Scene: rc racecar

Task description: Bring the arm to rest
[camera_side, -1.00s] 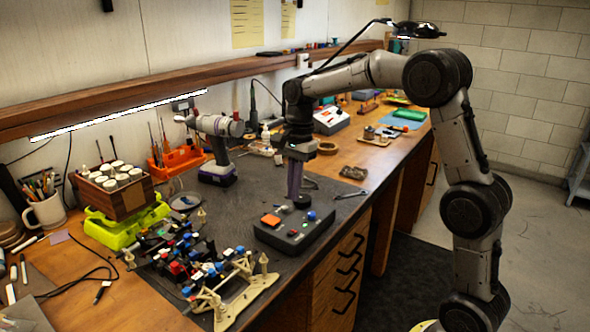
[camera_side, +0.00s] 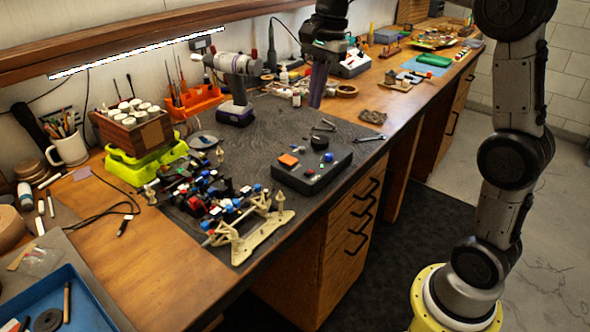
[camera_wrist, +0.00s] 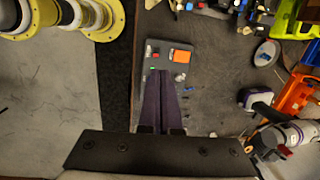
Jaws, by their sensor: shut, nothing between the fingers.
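My gripper (camera_side: 316,105) hangs above the bench mat, behind the dark control box in the side view. Its purple fingers are together and empty, and they also show in the wrist view (camera_wrist: 160,75). The dark control box (camera_side: 325,172) carries an orange block (camera_side: 288,160), a black knob (camera_side: 319,142) and a blue button. In the wrist view the orange block (camera_wrist: 181,56) lies just past the fingertips. The partly built racecar (camera_side: 210,195), with red, blue and black parts and a cream frame, sits on the mat left of the box.
A yellow-green case (camera_side: 145,165) with a jar crate is at left, and a blue tray (camera_side: 60,300) is at front left. A wrench (camera_side: 370,137) lies right of the box. Open mat lies behind the box.

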